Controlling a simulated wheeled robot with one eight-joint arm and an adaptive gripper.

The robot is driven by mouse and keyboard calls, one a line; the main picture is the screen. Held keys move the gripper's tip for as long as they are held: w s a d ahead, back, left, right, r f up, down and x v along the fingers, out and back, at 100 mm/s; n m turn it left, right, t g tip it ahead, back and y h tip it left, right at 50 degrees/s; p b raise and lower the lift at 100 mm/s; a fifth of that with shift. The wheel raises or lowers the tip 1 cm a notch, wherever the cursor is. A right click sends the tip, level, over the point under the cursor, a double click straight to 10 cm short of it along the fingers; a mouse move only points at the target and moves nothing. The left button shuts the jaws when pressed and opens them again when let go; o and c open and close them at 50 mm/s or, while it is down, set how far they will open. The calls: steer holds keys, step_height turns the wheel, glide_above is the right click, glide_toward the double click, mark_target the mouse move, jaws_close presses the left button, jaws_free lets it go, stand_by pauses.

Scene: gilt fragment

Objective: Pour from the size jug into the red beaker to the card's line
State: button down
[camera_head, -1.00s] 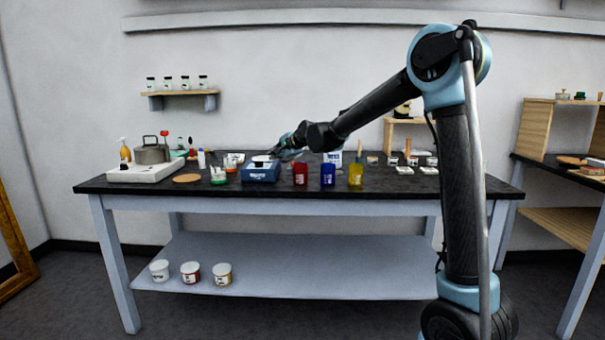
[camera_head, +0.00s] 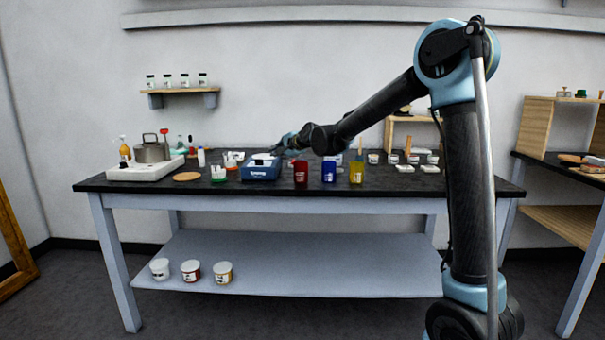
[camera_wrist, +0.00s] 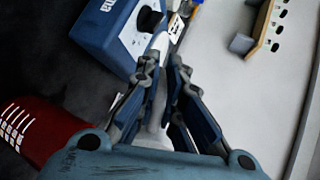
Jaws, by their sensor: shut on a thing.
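The red beaker (camera_head: 301,173) stands on the black bench top. It also shows at the lower left of the wrist view (camera_wrist: 42,132), with white marks on its side. My gripper (camera_head: 277,150) is above the back right of a blue box, left of and behind the beaker. In the wrist view my gripper (camera_wrist: 163,75) is shut on a pale, whitish thing (camera_wrist: 155,122), probably the size jug. Its shape is mostly hidden by the fingers, and its contents cannot be seen. I cannot make out the card or its line.
A blue beaker (camera_head: 328,173) and a yellow beaker (camera_head: 356,173) stand right of the red one. A metal pot (camera_head: 151,151) sits on a white base at left. The bench's front strip is clear.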

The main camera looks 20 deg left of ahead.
steer(key=shift+s+d, duration=0.15)
steer(key=shift+d+r+p, duration=0.15)
steer(key=shift+p, duration=0.2)
stand_by(0.4)
steer(key=shift+a+r+y, duration=0.15)
steer(key=shift+a+y, duration=0.15)
steer(key=shift+y, duration=0.3)
